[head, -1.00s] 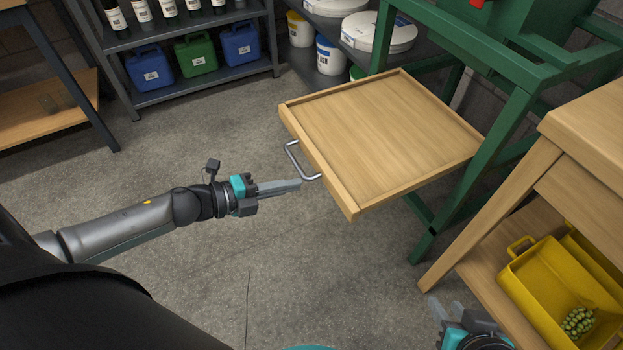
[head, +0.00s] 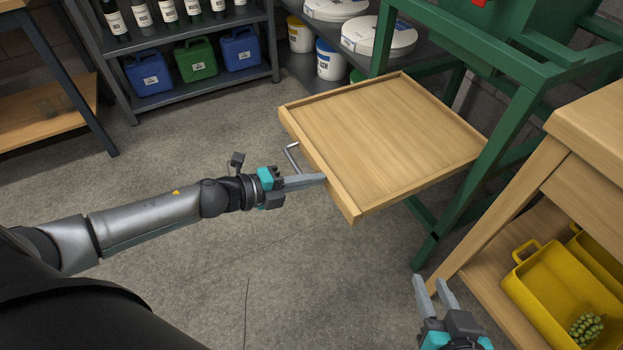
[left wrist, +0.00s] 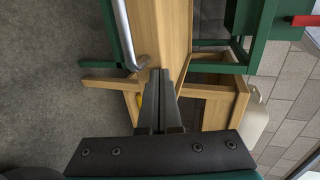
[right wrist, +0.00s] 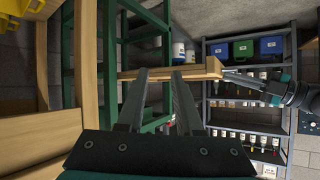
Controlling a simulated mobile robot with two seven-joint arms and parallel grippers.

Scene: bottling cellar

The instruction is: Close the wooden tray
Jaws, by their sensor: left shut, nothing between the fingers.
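The wooden tray (head: 385,135) sticks out of the green metal frame (head: 480,165), well extended. Its front panel (head: 318,165) carries a metal bar handle (head: 291,157). My left gripper (head: 322,179) is shut and empty, its fingertips at the front panel beside the near end of the handle. In the left wrist view the shut fingers (left wrist: 160,75) point at the wooden panel, with the handle (left wrist: 124,35) to their left; whether they touch it I cannot tell. My right gripper (head: 434,283) is open and empty, low in front of the wooden table, and the tray's edge (right wrist: 205,70) shows beyond its fingers in the right wrist view.
A wooden table (head: 590,125) stands at the right, with yellow bins (head: 545,290) on its lower shelf, one holding green grapes. A dark shelf (head: 205,75) with bottles and canisters stands at the back. Open concrete floor lies left of the tray.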

